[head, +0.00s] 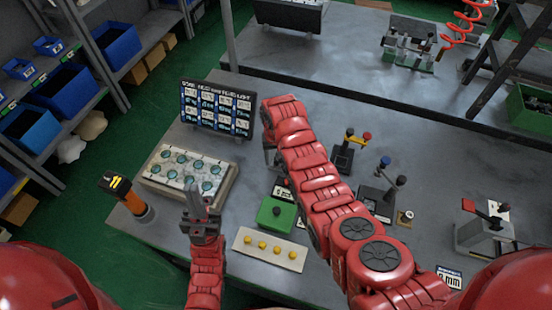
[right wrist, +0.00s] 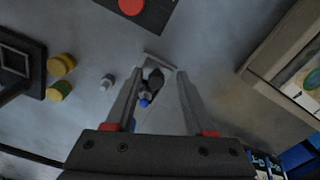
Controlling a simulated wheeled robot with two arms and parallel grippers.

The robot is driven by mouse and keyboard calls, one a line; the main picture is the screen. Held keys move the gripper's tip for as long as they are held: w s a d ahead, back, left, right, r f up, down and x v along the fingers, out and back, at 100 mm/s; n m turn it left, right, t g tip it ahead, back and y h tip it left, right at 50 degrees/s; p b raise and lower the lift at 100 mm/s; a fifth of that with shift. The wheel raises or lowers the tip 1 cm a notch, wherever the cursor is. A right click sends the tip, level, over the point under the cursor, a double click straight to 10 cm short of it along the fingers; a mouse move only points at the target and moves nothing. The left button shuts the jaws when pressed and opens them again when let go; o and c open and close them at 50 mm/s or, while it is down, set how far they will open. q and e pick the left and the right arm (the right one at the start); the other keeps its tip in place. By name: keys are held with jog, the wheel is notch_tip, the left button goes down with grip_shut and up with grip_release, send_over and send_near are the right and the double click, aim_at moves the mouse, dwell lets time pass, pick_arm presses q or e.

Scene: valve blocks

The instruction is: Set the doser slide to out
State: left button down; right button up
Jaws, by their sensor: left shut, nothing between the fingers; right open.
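No part is plainly marked as the doser slide. In the right wrist view, a small dark grey fitting with a blue tip (right wrist: 150,87) lies on the table between and beyond my right fingers; I cannot tell whether it is the doser. My right gripper (right wrist: 156,88) is open, points down at it, and no contact is visible. In the head view, my right arm hides most of that gripper and the table under it. My left gripper (head: 193,192) is shut and empty, above the front edge of the block with teal knobs (head: 150,182).
A dark sign (head: 217,108) stands behind the knob block. A green box (head: 277,214) and a pale strip with yellow buttons (head: 270,250) are in front. Lever blocks (head: 377,200) stand right of my right arm, a red-handled device (head: 484,235) further right. A black-orange post (head: 128,195) stands left.

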aim_at(276, 162)
jog(key=shift+d+r, duration=0.15)
jog(key=shift+w+r+b, duration=0.1)
jog(key=shift+r+b, duration=0.3)
jog(key=shift+r, duration=0.25)
notch_tip(276, 162, up, 5)
jog(key=shift+r+b, duration=0.1)
jog(key=shift+b, duration=0.35)
notch_tip(276, 162, up, 11)
jog(key=p, duration=1)
jog(key=shift+f, duration=0.2)
